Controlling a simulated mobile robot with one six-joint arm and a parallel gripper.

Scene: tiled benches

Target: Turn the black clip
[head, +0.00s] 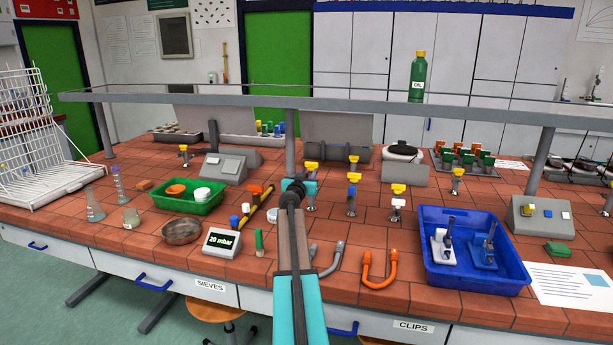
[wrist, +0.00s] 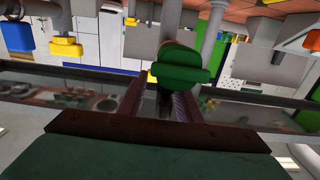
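I cannot make out a black clip for certain in either view. My gripper (head: 292,187) reaches over the middle of the tiled bench, seen from behind, among the taps. In the wrist view my gripper (wrist: 160,92) has its two fingers apart. A green handle (wrist: 180,62) on a grey stem shows at the fingertips and partly covers the right finger. I cannot tell whether they touch. Behind my gripper in the head view stands a tap with a yellow handle (head: 311,167). My arm hides part of the bench.
An orange bent tube (head: 378,283) and a grey one (head: 330,262) lie in front. A green tray (head: 160,202), a display reading 20 mbar (head: 221,242) and a metal bowl (head: 181,232) are left. A grey rail (head: 450,112) crosses above.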

